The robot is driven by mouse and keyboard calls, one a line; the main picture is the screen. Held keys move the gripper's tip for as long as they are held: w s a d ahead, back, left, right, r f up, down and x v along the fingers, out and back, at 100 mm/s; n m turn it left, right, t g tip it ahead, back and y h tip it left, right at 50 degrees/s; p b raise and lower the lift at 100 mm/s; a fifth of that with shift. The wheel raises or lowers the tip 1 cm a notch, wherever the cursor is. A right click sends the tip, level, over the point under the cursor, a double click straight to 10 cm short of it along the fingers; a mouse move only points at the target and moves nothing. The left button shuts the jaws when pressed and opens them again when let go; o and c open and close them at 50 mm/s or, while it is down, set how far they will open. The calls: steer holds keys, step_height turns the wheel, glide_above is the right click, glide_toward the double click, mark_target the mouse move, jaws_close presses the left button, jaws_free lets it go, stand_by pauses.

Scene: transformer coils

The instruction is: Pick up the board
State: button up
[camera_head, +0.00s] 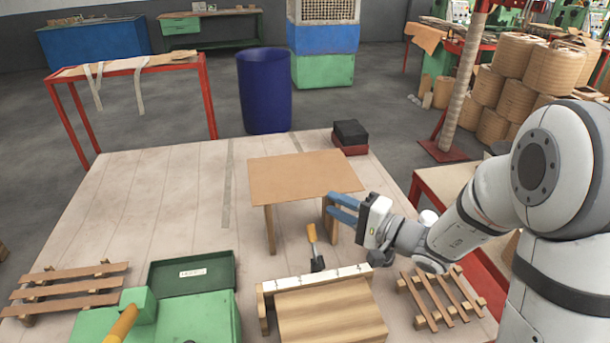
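A thin, flat brown board (303,176) lies level, raised above the work table on upright wooden supports. One support (270,230) shows under its front left corner and another stands under its right side, partly behind my fingers. My gripper (335,207) has two blue fingers with a gap between them, pointing left at the board's front right edge. The fingers look empty. I cannot tell whether they touch the board or the right support.
A black and red block (350,137) sits behind the board. In front are an orange-handled tool (312,243), a slatted wooden piece (330,315), a green box (192,272) and slatted racks (65,290). The table (150,205) is clear to the left.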

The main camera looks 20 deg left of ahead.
steer(key=x, duration=0.2)
steer(key=p+x, duration=0.1)
steer(key=x, duration=0.3)
steer(key=shift+f+p, duration=0.35)
steer(key=shift+d, duration=0.1)
jaws_close()
stand_by(1.0)
